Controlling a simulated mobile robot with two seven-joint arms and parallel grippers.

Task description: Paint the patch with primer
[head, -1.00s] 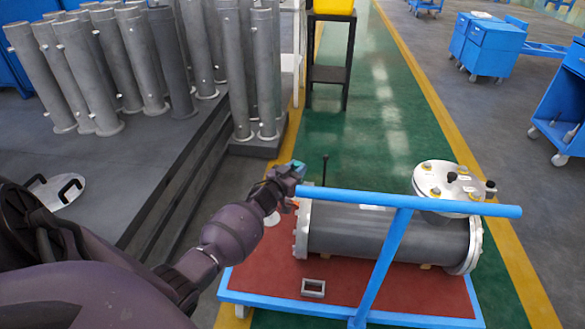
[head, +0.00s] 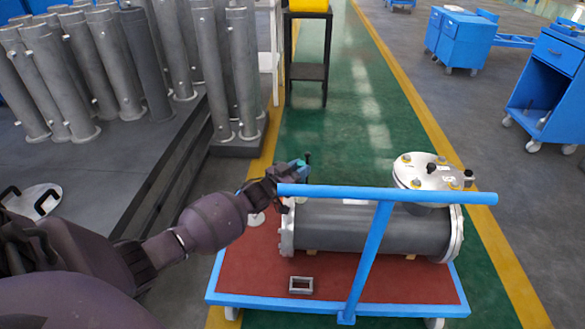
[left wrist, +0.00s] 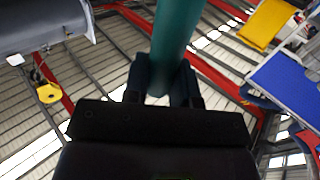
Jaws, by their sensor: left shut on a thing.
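The flanged shell (head: 365,232) is a grey horizontal cylinder with pale end flanges, lying on a cart. A bolted round cover (head: 428,170) tops a short neck at its right end. My left gripper (head: 290,172) is above the shell's left end, by the cart handle. It is shut on a teal round-bodied tool, which shows as a green cylinder in the left wrist view (left wrist: 175,40). The tool's working end is hidden, and I cannot tell whether it touches the shell. I cannot make out a patch or any primer on the shell. My right gripper is not in view.
The blue cart handle (head: 390,194) crosses in front of the shell. A small metal frame (head: 301,285) lies on the cart's red deck (head: 250,275). Grey pipes (head: 120,70) stand at the left. Blue cabinets (head: 465,40) are at the right.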

